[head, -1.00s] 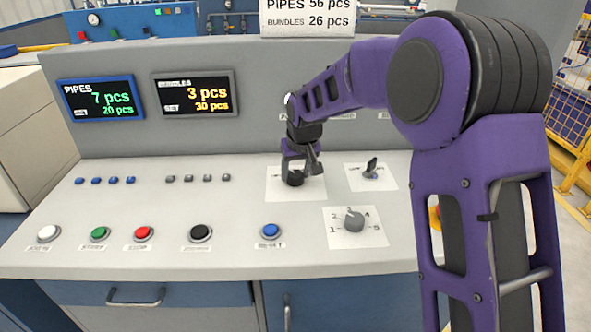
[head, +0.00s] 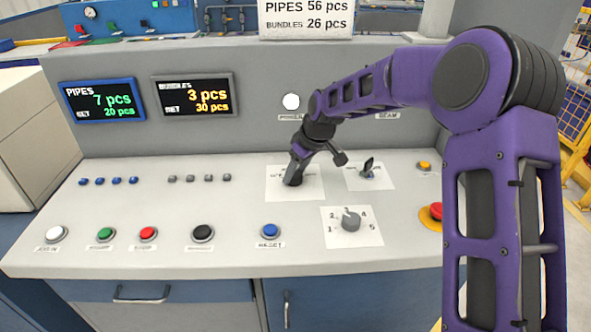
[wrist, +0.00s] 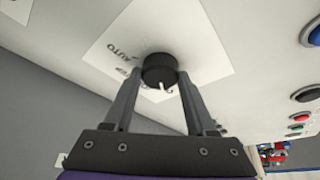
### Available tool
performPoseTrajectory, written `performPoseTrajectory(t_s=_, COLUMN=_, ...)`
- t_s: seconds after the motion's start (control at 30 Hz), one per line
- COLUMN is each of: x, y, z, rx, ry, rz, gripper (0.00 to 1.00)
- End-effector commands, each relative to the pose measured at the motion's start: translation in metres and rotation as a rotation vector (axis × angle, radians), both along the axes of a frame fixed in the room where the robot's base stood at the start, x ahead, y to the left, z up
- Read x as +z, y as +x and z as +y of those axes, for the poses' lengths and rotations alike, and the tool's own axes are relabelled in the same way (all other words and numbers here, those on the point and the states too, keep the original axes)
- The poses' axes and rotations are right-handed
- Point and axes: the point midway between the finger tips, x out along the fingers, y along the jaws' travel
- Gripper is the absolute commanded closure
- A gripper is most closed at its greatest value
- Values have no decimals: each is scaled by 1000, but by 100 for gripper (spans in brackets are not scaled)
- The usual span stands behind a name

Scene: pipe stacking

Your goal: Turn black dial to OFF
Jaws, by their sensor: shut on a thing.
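The black dial (wrist: 158,68) sits on a white label plate (wrist: 205,45) in the wrist view, with lettering that reads AUTO on one side. A short white pointer mark on the dial faces the gripper's palm. My gripper (wrist: 157,80) is shut on the black dial, with one finger on each side of it. In the head view, my gripper (head: 298,168) leans over the dial (head: 293,181) from the upper right. The rest of the plate's lettering is too small or hidden to read.
A second black switch (head: 369,166) stands on a plate to the right. A grey numbered knob (head: 351,221) is in front of it. A blue button (head: 270,231) and a red stop button (head: 437,211) are nearby on the console.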

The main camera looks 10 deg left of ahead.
Motion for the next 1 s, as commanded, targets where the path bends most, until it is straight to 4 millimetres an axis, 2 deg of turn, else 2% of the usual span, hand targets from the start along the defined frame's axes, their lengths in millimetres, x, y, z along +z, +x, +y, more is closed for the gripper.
performPoseTrajectory(t_s=0.4, x=0, y=0, z=0, rx=10, ry=-1, rz=-2, gripper=99)
performPoseTrajectory(t_s=0.43, x=0, y=0, z=0, rx=10, ry=-1, rz=-2, gripper=40)
performPoseTrajectory(t_s=0.57, x=0, y=0, z=0, rx=9, ry=-1, rz=-1, gripper=16)
performPoseTrajectory(t_s=0.6, x=0, y=0, z=0, rx=9, ry=-1, rz=-1, gripper=13)
performPoseTrajectory(t_s=0.87, x=1, y=0, z=0, rx=8, ry=-1, rz=-1, gripper=13)
performPoseTrajectory(t_s=1.0, x=10, y=-1, z=-3, rx=8, ry=-1, rz=-1, gripper=13)
